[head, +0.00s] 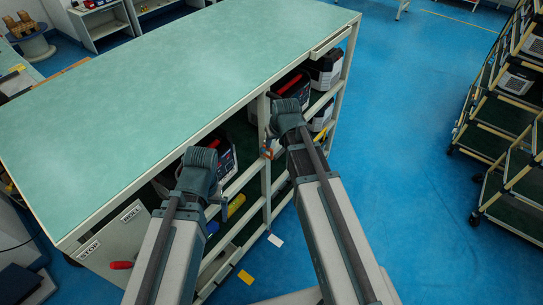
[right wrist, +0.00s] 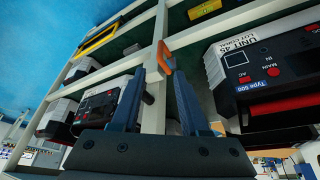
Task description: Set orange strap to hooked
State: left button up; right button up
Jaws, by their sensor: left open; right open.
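The orange strap (right wrist: 165,57) is a short band on the pale upright post of the rack, in the right wrist view. In the head view it is a small orange patch (head: 268,153) beside my right wrist. I cannot tell whether it is hooked. My right gripper (right wrist: 160,78) is open, its two dark blue fingers apart with the strap and post just beyond their tips. Nothing is held between them. My left gripper (head: 203,168) is in front of the left part of the rack; its fingers are mostly hidden behind the wrist in the head view.
The rack has a green top (head: 150,90) and shelves with black-and-white units. One unit marked "Type 500" (right wrist: 270,70) is close to my right gripper. A yellow card (head: 245,277) and a white card (head: 275,240) lie low by the rack. Blue floor (head: 400,190) is clear toward the right carts.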

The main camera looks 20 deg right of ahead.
aim_at(272, 150)
jog(key=b+x, duration=0.9)
jog(key=x, duration=0.1)
jog(key=shift+w+f, duration=0.15)
jog(key=shift+f, duration=0.25)
grip_shut()
dwell(1.0)
